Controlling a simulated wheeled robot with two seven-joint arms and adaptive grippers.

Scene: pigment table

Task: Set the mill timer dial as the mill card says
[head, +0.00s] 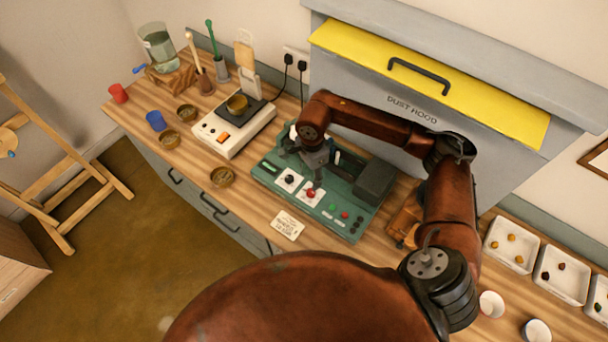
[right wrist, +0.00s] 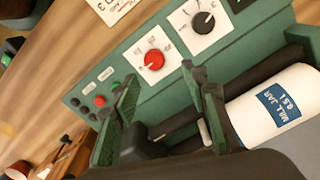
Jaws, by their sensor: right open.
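The green mill (head: 268,180) stands on the wooden bench and has two dials on white plates. The red dial (head: 311,193) is nearer my right gripper's tips; the black dial (head: 289,179) is to its left. In the right wrist view the red dial (right wrist: 154,60) and the black dial (right wrist: 203,22) lie beyond the fingertips; their plate marks are too small to read. The mill card (head: 287,225) lies on the bench in front of the mill, its text unreadable. My right gripper (head: 316,172) is open, empty and over the mill; its fingers (right wrist: 165,82) appear apart from both dials.
The white mill jar (right wrist: 278,105) lies on the mill beside my right gripper. Buttons (right wrist: 99,101) sit on the panel's other end. The dust hood (head: 430,90) is behind.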

